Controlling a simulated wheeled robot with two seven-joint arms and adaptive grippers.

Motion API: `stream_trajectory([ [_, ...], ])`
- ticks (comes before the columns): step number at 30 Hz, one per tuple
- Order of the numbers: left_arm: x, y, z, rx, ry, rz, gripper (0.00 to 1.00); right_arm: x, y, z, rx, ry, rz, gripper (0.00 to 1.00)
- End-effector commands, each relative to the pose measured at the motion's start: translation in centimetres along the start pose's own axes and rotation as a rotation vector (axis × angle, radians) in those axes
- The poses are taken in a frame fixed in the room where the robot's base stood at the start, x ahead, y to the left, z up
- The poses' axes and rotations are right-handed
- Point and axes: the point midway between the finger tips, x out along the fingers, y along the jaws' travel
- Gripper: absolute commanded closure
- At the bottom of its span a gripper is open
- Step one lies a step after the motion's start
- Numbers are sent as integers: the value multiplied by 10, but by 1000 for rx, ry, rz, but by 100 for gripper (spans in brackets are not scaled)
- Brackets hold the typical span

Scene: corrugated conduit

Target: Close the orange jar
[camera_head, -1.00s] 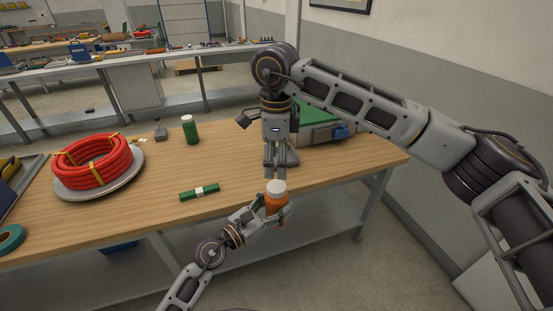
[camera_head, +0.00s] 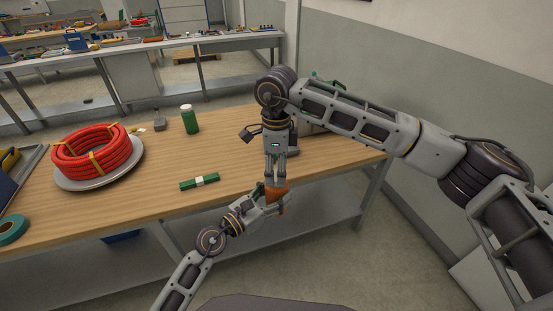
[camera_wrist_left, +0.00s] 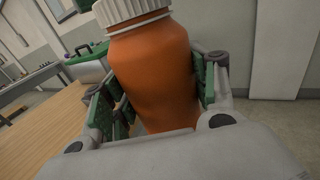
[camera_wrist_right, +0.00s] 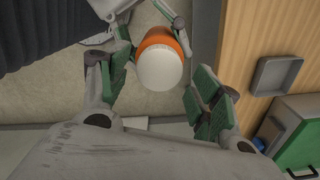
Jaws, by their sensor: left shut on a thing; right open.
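The orange jar (camera_head: 277,199) is held upright off the front edge of the table by my left gripper (camera_head: 270,198). In the left wrist view the jar (camera_wrist_left: 158,75) stands between the green finger pads, with the white ribbed lid (camera_wrist_left: 130,8) on top. Whether the lid is fully tightened cannot be told. My right gripper (camera_head: 276,177) points down from above, hiding the lid in the head view. In the right wrist view its open fingers stand on either side of the white lid (camera_wrist_right: 160,68), with gaps visible.
The table (camera_head: 150,205) carries a coil of red conduit (camera_head: 92,150) on a plate, a green bottle (camera_head: 190,120), a green bar (camera_head: 199,181) and teal tape (camera_head: 12,229). A green-lidded case (camera_wrist_left: 88,53) stands behind the right gripper. The floor before the table is clear.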

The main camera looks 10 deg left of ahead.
Motion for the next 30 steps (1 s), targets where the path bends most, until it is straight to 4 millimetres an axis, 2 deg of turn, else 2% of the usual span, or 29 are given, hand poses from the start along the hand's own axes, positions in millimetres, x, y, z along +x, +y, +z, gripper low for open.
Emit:
stream_trajectory([
  [6,0,0,1,0,-2,0,100,12,0,0,0,0,1,35],
  [16,0,0,1,0,-2,0,100,13,0,0,0,0,0,37],
  [27,0,0,1,1,-2,0,100,13,0,0,0,0,0,83],
  [30,0,0,1,1,-2,0,100,13,0,0,4,0,0,84],
])
